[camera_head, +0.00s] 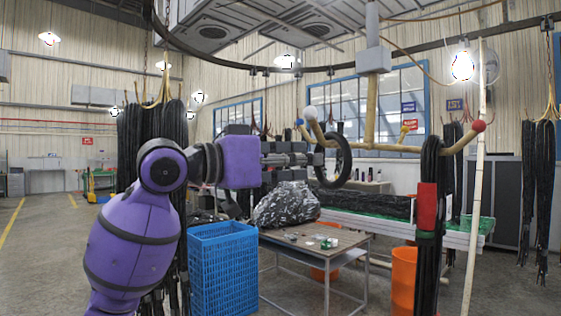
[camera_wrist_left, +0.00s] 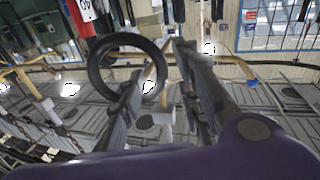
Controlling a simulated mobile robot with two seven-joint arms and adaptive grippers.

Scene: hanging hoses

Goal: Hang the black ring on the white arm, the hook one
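The black ring (camera_head: 346,163) shows upright at the wooden hanger's junction in the head view, overlapping the lower part of the white-tipped arm. I cannot tell for certain whether the arm passes through it. The white-tipped arm (camera_head: 316,127) curves up and left to a white ball. My left gripper (camera_head: 318,159) is beside the ring, its fingers pointing right. In the left wrist view the ring (camera_wrist_left: 97,62) overlaps one fingertip, and the two fingers (camera_wrist_left: 160,78) stand apart with a clear gap. Contact with the ring is unclear. My right gripper is not in view.
The hanger also has blue (camera_head: 299,121), yellow (camera_head: 405,130) and red (camera_head: 478,126) tipped arms. A black hose bundle with a red band (camera_head: 427,205) hangs at the right. Below are a blue crate (camera_head: 222,270) and a table (camera_head: 330,252) with small items.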

